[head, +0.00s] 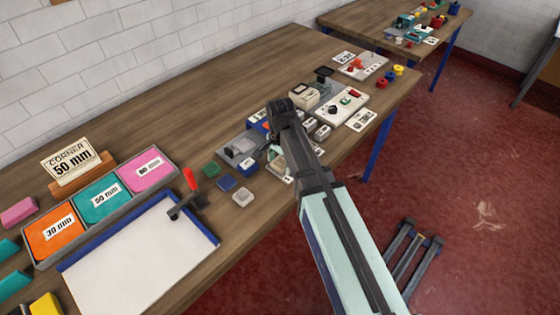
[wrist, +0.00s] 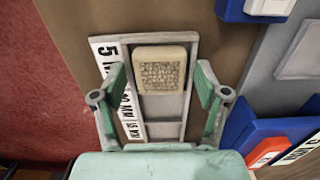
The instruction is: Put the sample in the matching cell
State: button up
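In the wrist view a beige block with a textured grey top (wrist: 161,72), which looks like the sample, lies on a pale strip (wrist: 163,129) with millimetre labels. My gripper (wrist: 162,90) is open, with one green finger on each side of the block and gaps between. In the head view my gripper is over the middle of the bench; its fingertips are mostly hidden. Three cells stand at the left: orange "30 mm" (head: 54,234), teal "50 mm" (head: 103,203) and pink (head: 147,171), its number unclear. A card behind them reads "CORNER 50 mm" (head: 72,161).

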aim_at(280, 163)
jog(key=shift+r, duration=0.15)
notch_tip(280, 163, up, 12)
jog(key=b, duration=0.2)
jog(key=shift+r, duration=0.2)
dwell(0.4)
dwell(0.4)
